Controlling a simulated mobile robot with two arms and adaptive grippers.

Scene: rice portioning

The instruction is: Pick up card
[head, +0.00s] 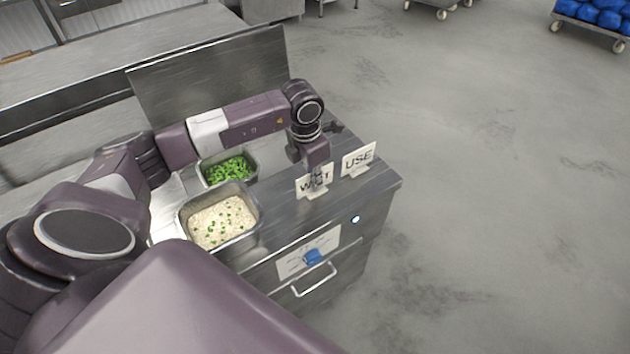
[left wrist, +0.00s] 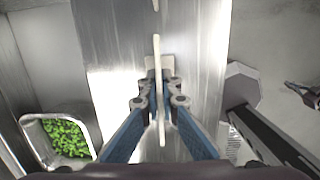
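A white card reading "WAIT" (head: 313,187) stands in a small holder on the metal counter, with my left gripper (head: 316,174) right over it. In the left wrist view the card (left wrist: 158,50) shows edge-on between the fingers. The fingertips of my left gripper (left wrist: 159,88) are close together, one on each side of it, and appear shut on it. Part of the lettering is hidden by the gripper. A second card reading "USE" (head: 358,159) stands upright beside it to the right.
A metal pan of rice with green bits (head: 183,218) and a pan of green vegetables (head: 203,181) sit left of the cards. A drawer with a handle (head: 315,283) is below the counter (head: 375,184). Open floor lies to the right.

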